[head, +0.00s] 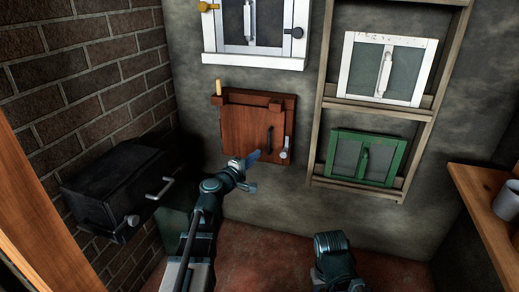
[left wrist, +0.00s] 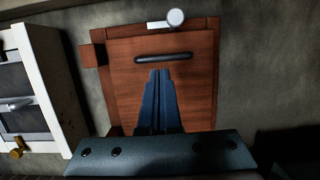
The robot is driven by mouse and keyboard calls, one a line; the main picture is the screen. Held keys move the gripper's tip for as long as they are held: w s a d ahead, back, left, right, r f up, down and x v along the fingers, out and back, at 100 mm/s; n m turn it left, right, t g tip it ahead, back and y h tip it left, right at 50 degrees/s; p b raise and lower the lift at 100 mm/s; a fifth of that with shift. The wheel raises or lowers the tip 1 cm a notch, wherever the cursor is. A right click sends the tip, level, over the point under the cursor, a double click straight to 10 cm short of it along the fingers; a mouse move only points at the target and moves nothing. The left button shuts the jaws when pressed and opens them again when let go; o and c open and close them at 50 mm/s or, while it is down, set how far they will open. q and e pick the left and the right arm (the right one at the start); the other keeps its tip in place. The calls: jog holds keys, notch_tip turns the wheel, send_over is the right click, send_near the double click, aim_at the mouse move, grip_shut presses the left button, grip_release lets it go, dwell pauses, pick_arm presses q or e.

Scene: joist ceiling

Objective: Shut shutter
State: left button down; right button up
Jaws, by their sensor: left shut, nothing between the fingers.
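A reddish-brown wooden shutter (head: 240,128) is on the grey wall in the head view, with a dark bar handle (head: 270,140) on its right part. A grey metal latch (head: 284,152) is at its right edge. I cannot tell whether the panel sits fully flush in its frame. My left gripper (head: 253,156) is shut and empty at the shutter's lower part, below and left of the handle. In the left wrist view, the closed blue fingers (left wrist: 159,75) point at the panel beside the handle (left wrist: 163,57); contact is unclear. My right gripper is not in view.
A white-framed window (head: 256,58) is above the shutter. A wooden rack to the right holds a white window (head: 387,68) and a green one (head: 364,158). A black box (head: 115,185) with a handle is at left. A shelf (head: 482,205) with a mug (head: 507,200) is at right.

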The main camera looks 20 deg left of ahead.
pick_arm(q)
jog(key=v, duration=0.6)
jog(key=shift+s, duration=0.45)
jog(key=shift+d, duration=0.1)
